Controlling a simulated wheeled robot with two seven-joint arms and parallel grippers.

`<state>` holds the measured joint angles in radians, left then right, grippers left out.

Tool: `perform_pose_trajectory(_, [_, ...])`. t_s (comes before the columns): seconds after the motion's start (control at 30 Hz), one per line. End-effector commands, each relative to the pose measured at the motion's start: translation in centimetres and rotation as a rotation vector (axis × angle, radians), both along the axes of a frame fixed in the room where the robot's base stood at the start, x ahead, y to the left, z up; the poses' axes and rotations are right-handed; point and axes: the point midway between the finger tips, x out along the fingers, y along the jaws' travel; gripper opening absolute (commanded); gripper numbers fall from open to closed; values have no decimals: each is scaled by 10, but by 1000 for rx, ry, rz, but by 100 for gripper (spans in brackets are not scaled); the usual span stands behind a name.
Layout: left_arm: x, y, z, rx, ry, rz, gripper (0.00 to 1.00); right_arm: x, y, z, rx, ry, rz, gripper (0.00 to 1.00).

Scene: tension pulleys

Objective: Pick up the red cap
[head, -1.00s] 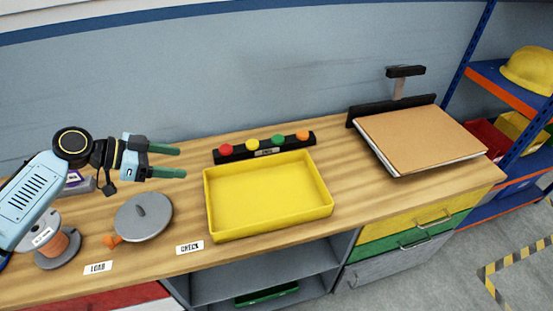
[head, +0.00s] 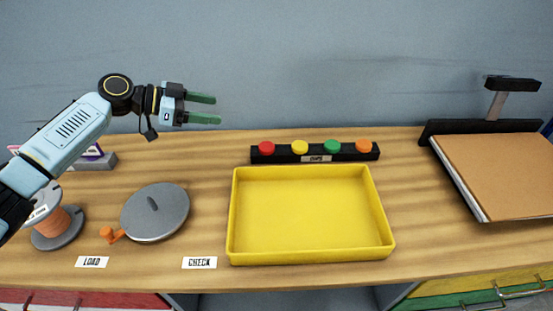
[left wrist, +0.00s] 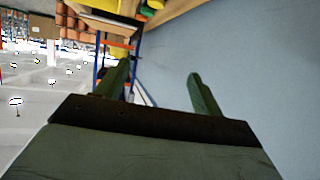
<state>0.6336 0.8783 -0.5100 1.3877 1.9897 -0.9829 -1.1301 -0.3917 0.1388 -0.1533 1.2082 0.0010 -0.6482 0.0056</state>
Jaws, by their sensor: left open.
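The red cap (head: 266,148) sits at the left end of a black rack (head: 316,153) at the back of the bench in the head view. A yellow cap (head: 300,147), a green cap (head: 332,147) and an orange cap (head: 364,146) sit in the same rack, to its right. My left gripper (head: 204,108) is open and empty, raised above the bench, to the left of the red cap and apart from it. In the left wrist view its two green fingers (left wrist: 155,88) are spread with nothing between them. My right gripper is not in view.
A yellow tray (head: 380,224) stands in front of the rack. A grey disc (head: 155,212) with an orange piece, a spool (head: 60,228) and the LOAD and CHECK labels lie at left. A board (head: 505,175) in a stand is at right. A wall is behind.

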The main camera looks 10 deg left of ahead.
Motion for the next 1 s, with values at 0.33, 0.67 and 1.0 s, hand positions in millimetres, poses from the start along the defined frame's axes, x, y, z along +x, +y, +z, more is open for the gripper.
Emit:
perform_pose_trajectory(0.33, [0,0,-95,0,2,-1,68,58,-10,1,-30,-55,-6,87])
perform_pose_trajectory(0.67, [9,-16,-113,-2,0,-2,68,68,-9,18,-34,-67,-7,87])
perform_pose_trajectory(1.0, [36,-61,-134,0,0,-1,68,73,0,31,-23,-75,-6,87])
